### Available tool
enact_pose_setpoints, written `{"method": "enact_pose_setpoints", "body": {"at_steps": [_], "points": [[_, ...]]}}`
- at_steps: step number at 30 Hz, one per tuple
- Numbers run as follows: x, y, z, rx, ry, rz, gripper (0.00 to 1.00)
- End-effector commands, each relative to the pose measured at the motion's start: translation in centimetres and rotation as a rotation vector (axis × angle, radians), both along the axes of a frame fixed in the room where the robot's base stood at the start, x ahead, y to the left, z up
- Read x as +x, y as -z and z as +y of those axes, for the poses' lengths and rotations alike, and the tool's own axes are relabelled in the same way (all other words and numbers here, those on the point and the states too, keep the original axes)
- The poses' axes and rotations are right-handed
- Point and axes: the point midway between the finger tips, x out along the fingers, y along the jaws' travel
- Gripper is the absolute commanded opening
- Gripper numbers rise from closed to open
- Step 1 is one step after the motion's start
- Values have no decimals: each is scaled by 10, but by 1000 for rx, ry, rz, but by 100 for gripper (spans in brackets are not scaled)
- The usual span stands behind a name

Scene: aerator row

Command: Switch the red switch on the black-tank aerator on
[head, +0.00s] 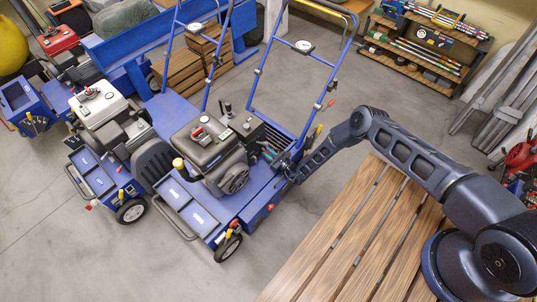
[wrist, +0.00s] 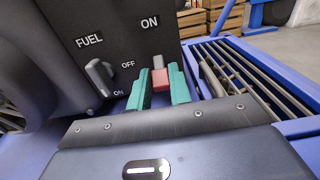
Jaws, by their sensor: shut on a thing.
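The black-tank aerator (head: 203,138) stands in the middle of the head view, the nearest machine of the row. In the wrist view its dark panel (wrist: 115,45) carries the words FUEL, OFF and ON. The red switch (wrist: 160,78) sits below the upper ON label. My gripper (wrist: 161,88) has its green fingers on either side of the red switch and is shut on it. Which way the switch is set I cannot tell. In the head view my gripper (head: 268,152) reaches the aerator's right side, and the switch is hidden there.
A grey fuel lever (wrist: 100,77) is left of my fingers. Metal bars (wrist: 240,75) lie close on the right. A white-tank aerator (head: 101,103) and a red-tank one (head: 58,40) stand farther left. A slatted wooden table (head: 350,235) is under my arm. Open floor lies at front left.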

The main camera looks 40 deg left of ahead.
Motion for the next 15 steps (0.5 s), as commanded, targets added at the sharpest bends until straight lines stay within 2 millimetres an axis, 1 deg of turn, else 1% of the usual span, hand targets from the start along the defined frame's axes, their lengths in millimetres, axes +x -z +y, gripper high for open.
{"method": "enact_pose_setpoints", "body": {"at_steps": [8, 15], "points": [[2, -7, 0, -100, 3, 3, 0], [2, -16, 0, -275, 0, 1, 0]]}}
